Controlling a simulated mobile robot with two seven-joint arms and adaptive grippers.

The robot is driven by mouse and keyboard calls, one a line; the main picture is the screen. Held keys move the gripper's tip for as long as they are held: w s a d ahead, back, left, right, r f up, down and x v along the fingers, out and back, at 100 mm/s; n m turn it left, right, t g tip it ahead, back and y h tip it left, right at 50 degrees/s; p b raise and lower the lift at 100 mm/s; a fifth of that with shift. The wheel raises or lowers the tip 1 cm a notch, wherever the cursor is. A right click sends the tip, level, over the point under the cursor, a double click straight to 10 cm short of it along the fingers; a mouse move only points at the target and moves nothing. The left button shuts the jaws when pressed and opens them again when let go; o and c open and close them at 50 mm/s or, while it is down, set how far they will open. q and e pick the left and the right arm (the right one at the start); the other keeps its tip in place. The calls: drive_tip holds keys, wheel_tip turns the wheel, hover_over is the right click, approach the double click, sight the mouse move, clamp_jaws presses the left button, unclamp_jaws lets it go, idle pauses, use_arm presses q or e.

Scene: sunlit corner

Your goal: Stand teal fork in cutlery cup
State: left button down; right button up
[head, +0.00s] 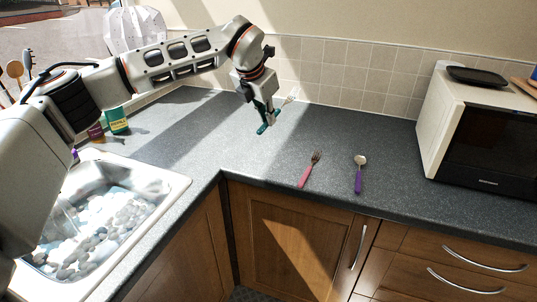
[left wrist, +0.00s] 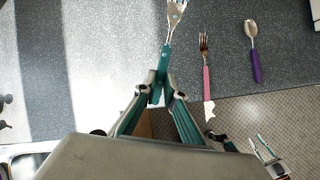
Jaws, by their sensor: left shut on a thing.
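The teal fork (head: 263,129) is in my left gripper (head: 266,112), above the counter near the back corner. Its metal tines (head: 291,95) point up and to the right in the head view. In the left wrist view, my left gripper (left wrist: 162,92) is shut on the teal handle (left wrist: 161,70), with the tines pointing away at the top. I cannot make out a cutlery cup in either view. A small gripper-like shape low at the right of the left wrist view may be my right gripper (left wrist: 266,148); its jaws are unclear.
A pink fork (head: 309,170) and a purple spoon (head: 359,175) lie on the grey counter (head: 240,150). A microwave (head: 480,135) stands at the right. The sink (head: 100,215) is at the left, with small boxes (head: 117,121) behind it. The counter around the held fork is mostly clear.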

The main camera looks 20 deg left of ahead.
use_arm(q)
wheel_tip(320, 180, down, 12)
drive_tip(key=shift+f, duration=0.25)
idle(0.3)
drive_tip(key=shift+f, duration=0.25)
drive_tip(key=c, duration=2.1)
unclamp_jaws()
drive_tip(key=shift+r, duration=0.1)
drive_tip(key=shift+r, duration=0.25)
drive_tip(key=v, duration=1.1)
drive_tip(key=shift+s+r, duration=0.25)
drive_tip(key=shift+r, duration=0.1)
